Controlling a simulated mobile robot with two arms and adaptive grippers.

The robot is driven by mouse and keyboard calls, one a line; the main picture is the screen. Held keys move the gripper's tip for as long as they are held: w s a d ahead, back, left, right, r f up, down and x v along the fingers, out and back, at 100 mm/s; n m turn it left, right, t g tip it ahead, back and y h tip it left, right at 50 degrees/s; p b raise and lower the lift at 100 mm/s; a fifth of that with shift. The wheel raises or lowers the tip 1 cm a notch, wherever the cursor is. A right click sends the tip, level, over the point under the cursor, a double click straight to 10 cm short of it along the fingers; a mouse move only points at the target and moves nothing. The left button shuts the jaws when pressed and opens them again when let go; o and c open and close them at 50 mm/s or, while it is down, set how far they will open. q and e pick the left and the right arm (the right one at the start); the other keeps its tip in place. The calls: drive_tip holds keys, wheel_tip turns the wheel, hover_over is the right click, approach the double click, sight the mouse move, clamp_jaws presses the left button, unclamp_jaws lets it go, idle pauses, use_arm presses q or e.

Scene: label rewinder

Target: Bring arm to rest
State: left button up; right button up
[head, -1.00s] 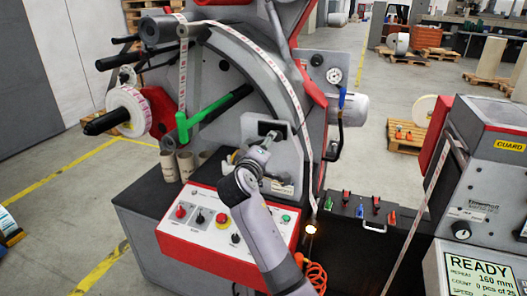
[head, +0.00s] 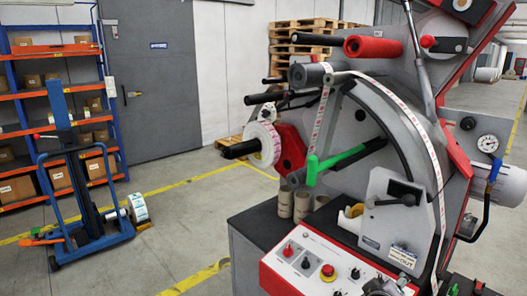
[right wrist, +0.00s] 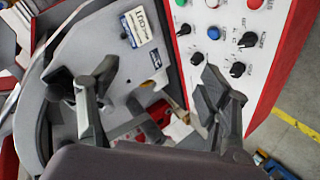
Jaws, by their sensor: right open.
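My right gripper (right wrist: 150,95) is open in the right wrist view, its two dark fingers spread wide with nothing held between them. Behind the fingers are the rewinder's grey plate (right wrist: 95,40) and, to the right, its control panel (right wrist: 268,35). I cannot tell the exact gap to them. My left gripper is in neither view.
The label rewinder (head: 425,130) fills the right, with a green handle (head: 335,162), protruding rollers (head: 280,97) and a label roll (head: 263,145). A blue pallet truck (head: 88,205) and orange-blue shelving (head: 55,115) stand at the left. The floor between is free.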

drive_tip(key=s+a+f+m+g+y, duration=0.15)
drive_tip(key=s+a+f, duration=0.3)
drive_tip(key=s, duration=0.55)
drive_tip(key=s+a+f+g+y, duration=0.3)
drive_tip(key=s+f, duration=0.2)
drive_tip(key=s, duration=0.6)
drive_tip(key=s+a+f+g+y, duration=0.25)
drive_tip(key=s+f, duration=0.25)
drive_tip(key=s, duration=0.5)
wheel_tip(320, 180, down, 28)
drive_tip(key=s+b, duration=0.1)
drive_tip(key=b, duration=0.2)
drive_tip(key=s+d+f+g+b, duration=0.1)
drive_tip(key=s+d+f+b, duration=0.1)
drive_tip(key=s+f, duration=1.5)
drive_tip(key=shift+f+g, duration=0.4)
drive_tip(key=shift+f, duration=0.5)
drive_tip(key=shift+d, duration=0.1)
drive_tip(key=shift+d, duration=0.1)
drive_tip(key=shift+c, duration=0.3)
